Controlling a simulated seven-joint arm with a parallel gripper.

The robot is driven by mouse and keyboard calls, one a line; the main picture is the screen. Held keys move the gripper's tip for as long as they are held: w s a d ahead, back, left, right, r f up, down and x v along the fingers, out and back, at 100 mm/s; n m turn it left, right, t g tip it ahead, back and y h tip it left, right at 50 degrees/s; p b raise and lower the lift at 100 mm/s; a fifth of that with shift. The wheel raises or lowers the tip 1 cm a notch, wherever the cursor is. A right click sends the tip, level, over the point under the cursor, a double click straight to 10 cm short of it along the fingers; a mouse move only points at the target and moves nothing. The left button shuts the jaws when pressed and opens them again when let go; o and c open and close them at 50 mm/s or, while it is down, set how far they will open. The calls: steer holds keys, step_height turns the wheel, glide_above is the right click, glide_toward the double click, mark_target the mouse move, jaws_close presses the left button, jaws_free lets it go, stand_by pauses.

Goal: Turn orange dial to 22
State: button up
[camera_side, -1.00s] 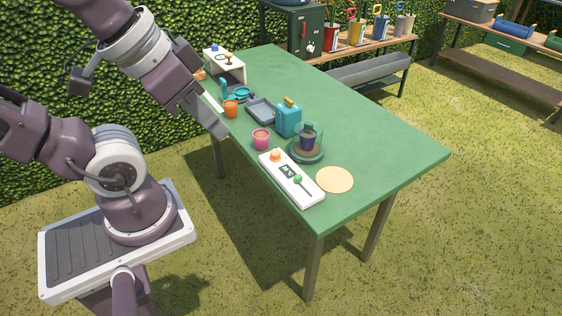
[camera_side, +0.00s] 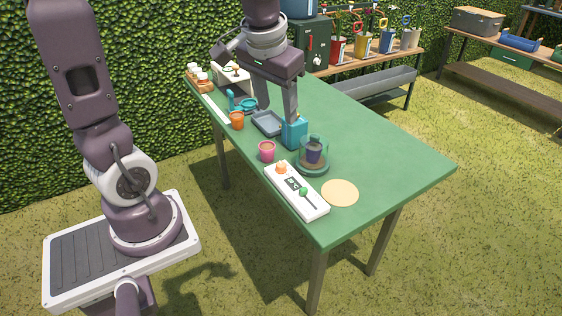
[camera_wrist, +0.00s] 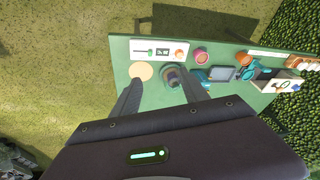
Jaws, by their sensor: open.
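The orange dial (camera_side: 281,168) sits at the far end of a white control panel (camera_side: 312,203) on the green table. The panel has a small dark display (camera_side: 291,183), its digits too small to read, and a green slider knob (camera_side: 303,191). In the wrist view the panel (camera_wrist: 147,50) lies near the table's edge with the orange dial (camera_wrist: 179,52) at its right end. My gripper (camera_side: 278,115) is open and empty, above the table near the blue box, behind the panel and apart from the dial. Both fingers also show in the wrist view (camera_wrist: 160,85).
A pink pot (camera_side: 267,151) stands close to the dial. A glass cloche with a dark pot (camera_side: 313,153) stands beside the panel, near a round tan disc (camera_side: 340,193). The blue box (camera_side: 296,132), grey tray (camera_side: 267,123) and orange pot (camera_side: 237,120) stand farther back. The table's right side is clear.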

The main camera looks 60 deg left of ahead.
steer(key=w+a+f+n+g, duration=0.1)
steer(key=w+a+f, duration=0.4)
steer(key=n+g+h, duration=0.2)
steer(key=n, duration=0.2)
glide_above(281, 164)
step_height(281, 164, down, 17)
steer(key=shift+r, duration=0.1)
step_height(281, 164, down, 7)
steer(key=shift+r, duration=0.2)
jaws_close()
